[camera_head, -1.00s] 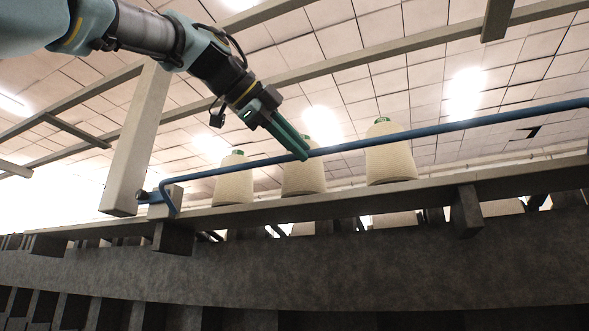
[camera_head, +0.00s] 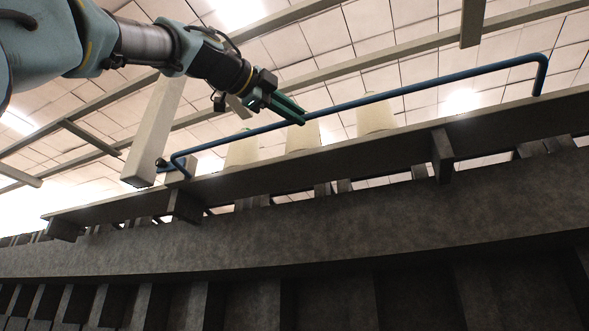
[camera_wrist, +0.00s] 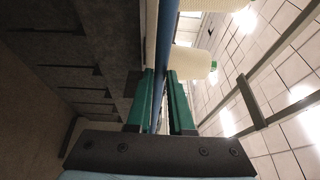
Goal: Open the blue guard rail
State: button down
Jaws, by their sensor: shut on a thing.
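The blue guard rail (camera_head: 400,92) is a long bent bar running in front of the yarn cones along the shelf (camera_head: 330,152). Its left end bends down at a bracket and its right end bends down near the right side of the view. My gripper (camera_head: 302,119) reaches from the upper left, its green fingers shut on the rail about a third of the way along. In the wrist view the rail (camera_wrist: 163,50) passes between my two green fingers (camera_wrist: 160,100).
Several cream yarn cones (camera_head: 376,115) stand behind the rail on the shelf. A pale vertical post (camera_head: 155,130) stands left of the rail's left end. A grey beam (camera_head: 330,225) runs below the shelf. Overhead beams cross under the tiled ceiling.

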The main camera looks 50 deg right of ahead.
jog(key=shift+f+h+b, duration=0.3)
jog(key=shift+f+b, duration=0.1)
jog(key=shift+b, duration=0.5)
jog(key=c, duration=0.8)
grip_release()
jog(key=shift+a, duration=0.1)
jog(key=a+f+b, duration=0.1)
jog(key=a+b, duration=0.3)
jog(key=a, duration=0.6)
jog(key=shift+w+a, duration=0.35)
jog(key=shift+w, duration=0.05)
